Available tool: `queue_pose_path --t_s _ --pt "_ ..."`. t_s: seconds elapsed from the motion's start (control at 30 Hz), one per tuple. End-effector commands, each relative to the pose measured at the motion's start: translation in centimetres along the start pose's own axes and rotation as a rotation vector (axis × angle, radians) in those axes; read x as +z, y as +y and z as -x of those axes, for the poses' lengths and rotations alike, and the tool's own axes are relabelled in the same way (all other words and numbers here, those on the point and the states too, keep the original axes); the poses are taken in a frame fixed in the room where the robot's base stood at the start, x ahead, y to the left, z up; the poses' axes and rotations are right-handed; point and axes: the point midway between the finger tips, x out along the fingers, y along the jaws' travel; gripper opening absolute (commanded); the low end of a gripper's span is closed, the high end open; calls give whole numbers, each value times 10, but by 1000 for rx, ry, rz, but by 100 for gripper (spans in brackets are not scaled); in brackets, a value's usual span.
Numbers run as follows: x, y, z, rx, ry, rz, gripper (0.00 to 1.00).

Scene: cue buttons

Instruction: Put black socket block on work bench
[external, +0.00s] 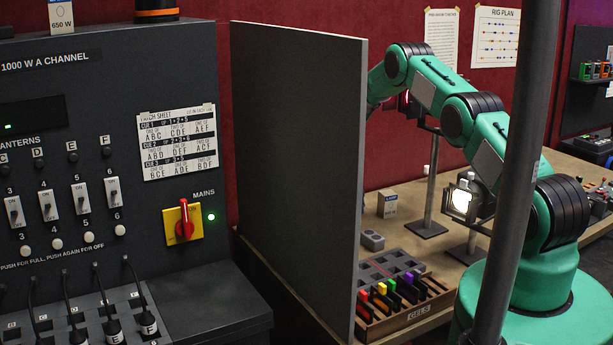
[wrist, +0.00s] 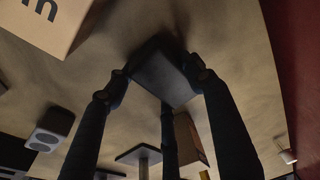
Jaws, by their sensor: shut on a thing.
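The black socket block (wrist: 163,78) is between the dark fingers of my gripper (wrist: 158,82) in the wrist view. The fingers are shut on it. The tan work bench (wrist: 230,40) lies beyond the block, with a dark shadow close around it. I cannot tell whether the block touches the bench. In the external view the bench (external: 570,168) shows at right, behind the grey panel. My gripper and the held block are hidden behind that panel there.
The tall grey panel (external: 300,160) blocks the left side. A cardboard box (wrist: 45,22) and a grey block (wrist: 50,130) stand near the gripper. The gel rack (external: 420,318), a lit lantern (external: 462,200) and lamp stands occupy the bench. A dark pole (external: 515,150) crosses the external view.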

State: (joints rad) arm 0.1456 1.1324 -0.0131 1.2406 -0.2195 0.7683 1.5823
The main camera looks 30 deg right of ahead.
Motion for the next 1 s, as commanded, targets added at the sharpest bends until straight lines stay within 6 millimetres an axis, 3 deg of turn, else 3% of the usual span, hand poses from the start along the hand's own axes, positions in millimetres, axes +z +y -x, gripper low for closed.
queue_pose_path --t_s 0.67,0.7,0.77,1.0 --pt "2 0 -10 -1 0 0 19" --pt "2 0 -10 0 0 0 57" --pt "2 1 -10 1 -1 0 68" --pt "2 1 -10 1 0 0 71"
